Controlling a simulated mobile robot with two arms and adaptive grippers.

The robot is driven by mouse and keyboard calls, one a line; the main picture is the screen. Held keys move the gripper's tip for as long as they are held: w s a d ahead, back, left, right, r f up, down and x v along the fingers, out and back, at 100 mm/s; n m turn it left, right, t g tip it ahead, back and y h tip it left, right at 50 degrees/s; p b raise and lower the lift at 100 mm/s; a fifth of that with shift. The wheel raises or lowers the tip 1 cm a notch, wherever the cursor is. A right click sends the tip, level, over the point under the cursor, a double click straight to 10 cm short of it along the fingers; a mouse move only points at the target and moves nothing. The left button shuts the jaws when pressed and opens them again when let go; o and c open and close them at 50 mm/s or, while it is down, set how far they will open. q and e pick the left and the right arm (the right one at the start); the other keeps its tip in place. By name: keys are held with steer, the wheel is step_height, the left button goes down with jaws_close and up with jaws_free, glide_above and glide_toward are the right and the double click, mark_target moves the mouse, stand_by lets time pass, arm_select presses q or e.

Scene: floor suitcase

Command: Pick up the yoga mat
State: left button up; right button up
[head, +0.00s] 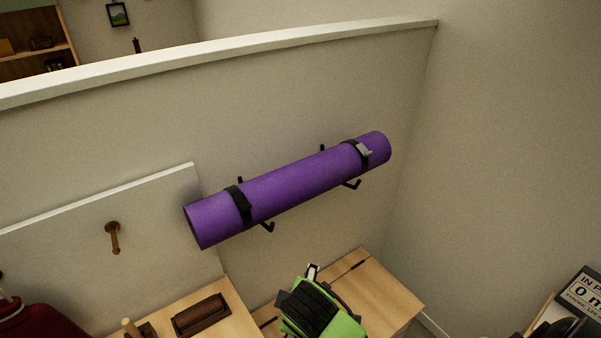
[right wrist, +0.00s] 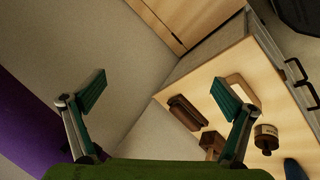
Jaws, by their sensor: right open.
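The purple yoga mat (head: 290,187) is rolled up, with two dark straps around it. It rests on black hooks on the wall, tilted with its right end higher in the head view. My right gripper, green and black from above (head: 318,308), is below the mat in the head view; its fingertips are hidden there. In the right wrist view its two teal fingers (right wrist: 160,95) are spread wide with nothing between them. Part of the mat (right wrist: 35,130) shows at the left edge, outside the fingers. My left gripper is not in view.
A wooden unit (head: 385,295) stands below the mat, with a brown tray-like item (head: 201,316) on the wooden top to its left. A wooden peg (head: 114,237) sticks out of a white panel. A dark red object (head: 40,322) is at lower left.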

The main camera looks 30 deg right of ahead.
steer(key=w+d+r+n+t+h, duration=0.2)
steer(key=w+r+n+h, duration=0.15)
steer(key=w+r, duration=0.65)
steer(key=n+t+h, duration=0.2)
steer(key=n+h, duration=0.1)
glide_toward(300, 182)
steer(key=w, duration=0.1)
steer(key=shift+m, duration=0.25)
steer(key=x, duration=0.4)
steer(key=p+x, duration=0.1)
steer(key=x, duration=0.4)
steer(key=shift+s+d+f, duration=0.2)
steer(key=shift+s+d, duration=0.05)
steer(key=shift+w+d+f+p, duration=0.3)
steer(key=shift+w+p, duration=0.1)
steer(key=shift+p, duration=0.45)
steer(key=p+x, duration=0.1)
steer(key=x, duration=0.2)
steer(key=shift+w+f+p, duration=0.15)
steer(key=shift+f+p, duration=0.1)
steer(key=shift+p, duration=0.05)
steer(key=shift+w+d+f, duration=0.2)
steer(key=shift+w+f, duration=0.05)
